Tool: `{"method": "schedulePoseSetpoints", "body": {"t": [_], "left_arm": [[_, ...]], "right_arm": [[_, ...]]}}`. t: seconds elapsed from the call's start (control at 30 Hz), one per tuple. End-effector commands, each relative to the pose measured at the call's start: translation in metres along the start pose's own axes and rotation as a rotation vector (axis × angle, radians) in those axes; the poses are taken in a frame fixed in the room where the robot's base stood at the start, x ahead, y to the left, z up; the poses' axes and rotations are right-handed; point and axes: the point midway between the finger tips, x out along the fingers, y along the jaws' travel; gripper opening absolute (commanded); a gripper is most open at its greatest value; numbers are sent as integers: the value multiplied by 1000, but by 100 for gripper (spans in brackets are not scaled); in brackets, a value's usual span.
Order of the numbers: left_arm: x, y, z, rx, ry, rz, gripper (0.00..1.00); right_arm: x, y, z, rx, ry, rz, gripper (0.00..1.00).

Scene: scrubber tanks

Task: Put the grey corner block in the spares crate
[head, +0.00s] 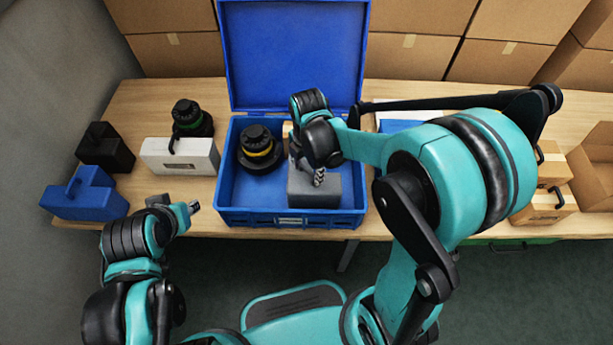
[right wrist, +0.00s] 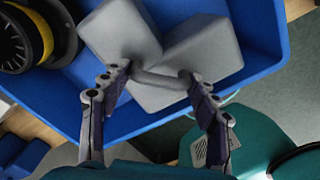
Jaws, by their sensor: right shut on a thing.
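The grey corner block (head: 315,190) is inside the outline of the open blue crate (head: 290,219), at its front right. In the right wrist view it shows as two joined grey masses with a grey handle bar (right wrist: 160,78). My right gripper (head: 308,176) comes down from above and is shut on that handle; its fingers (right wrist: 157,76) sit at the two ends of the bar. I cannot tell whether the block touches the crate floor. My left gripper (head: 192,207) hangs near the table's front edge, away from the crate; its jaw state is unclear.
A black round part with a yellow ring (head: 261,150) sits in the crate's left side. The blue lid (head: 293,55) stands open behind. White (head: 180,156), blue (head: 85,194) and black (head: 104,148) handled blocks stand left. Cardboard boxes (head: 410,55) line the back.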

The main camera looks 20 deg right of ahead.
Motion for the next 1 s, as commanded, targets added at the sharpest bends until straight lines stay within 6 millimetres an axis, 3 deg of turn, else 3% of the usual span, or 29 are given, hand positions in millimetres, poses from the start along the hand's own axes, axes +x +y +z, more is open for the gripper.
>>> {"method": "schedulePoseSetpoints", "body": {"t": [0.2, 0.53, 0.57, 0.63, 1.0], "left_arm": [[12, 0, 8, 0, 0, 0, 31], [13, 0, 9, 0, 0, 0, 31], [13, 0, 9, 0, 0, 0, 31], [12, 0, 9, 0, 0, 0, 31], [10, 0, 7, 0, 0, 0, 31]], "right_arm": [[31, 0, 0, 0, 0, 0, 1], [33, 0, 0, 0, 0, 0, 1], [33, 0, 0, 0, 0, 0, 63], [32, 0, 0, 0, 0, 0, 81], [28, 0, 0, 0, 0, 0, 81]]}}
